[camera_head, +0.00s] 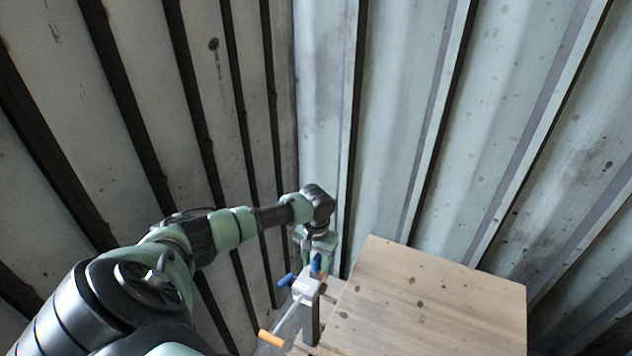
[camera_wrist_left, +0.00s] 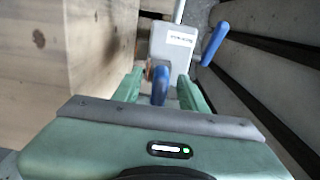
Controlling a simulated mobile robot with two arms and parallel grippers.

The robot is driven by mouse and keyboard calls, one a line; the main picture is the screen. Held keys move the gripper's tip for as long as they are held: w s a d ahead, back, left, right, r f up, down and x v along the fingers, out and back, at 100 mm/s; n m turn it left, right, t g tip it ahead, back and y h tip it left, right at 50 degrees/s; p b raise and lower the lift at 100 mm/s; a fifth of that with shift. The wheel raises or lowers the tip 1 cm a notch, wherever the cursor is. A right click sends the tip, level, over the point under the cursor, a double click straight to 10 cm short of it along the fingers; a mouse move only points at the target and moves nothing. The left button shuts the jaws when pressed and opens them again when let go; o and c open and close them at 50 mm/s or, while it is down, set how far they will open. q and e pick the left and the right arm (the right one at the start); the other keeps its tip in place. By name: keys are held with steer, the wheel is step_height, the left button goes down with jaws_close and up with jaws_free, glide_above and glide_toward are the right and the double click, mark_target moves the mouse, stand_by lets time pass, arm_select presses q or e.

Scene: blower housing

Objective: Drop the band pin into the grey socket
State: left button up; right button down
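My left gripper (camera_head: 316,258) reaches down over a small grey block (camera_head: 306,286) in the head view. In the left wrist view its two green fingers (camera_wrist_left: 160,80) are spread, with a blue upright piece (camera_wrist_left: 159,88) between them and a gap showing on each side. The blue piece also shows below the gripper in the head view (camera_head: 316,265). I cannot tell whether it is the band pin. The grey block with a white label (camera_wrist_left: 180,40) lies just beyond the fingertips. I cannot pick out a grey socket for certain. My right gripper is not in view.
A blue handle (camera_wrist_left: 215,44) sticks out beside the grey block. A rod with an orange grip (camera_head: 271,338) extends towards the front left. A large wooden box (camera_head: 430,305) stands close on the right. Ribbed metal walls (camera_head: 400,110) close in behind and to the left.

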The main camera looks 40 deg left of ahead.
arm_select(q)
step_height(320, 180, up, 8)
steer(key=shift+f+p, duration=0.1)
steer(key=shift+p, duration=0.35)
steer(key=shift+s, duration=0.1)
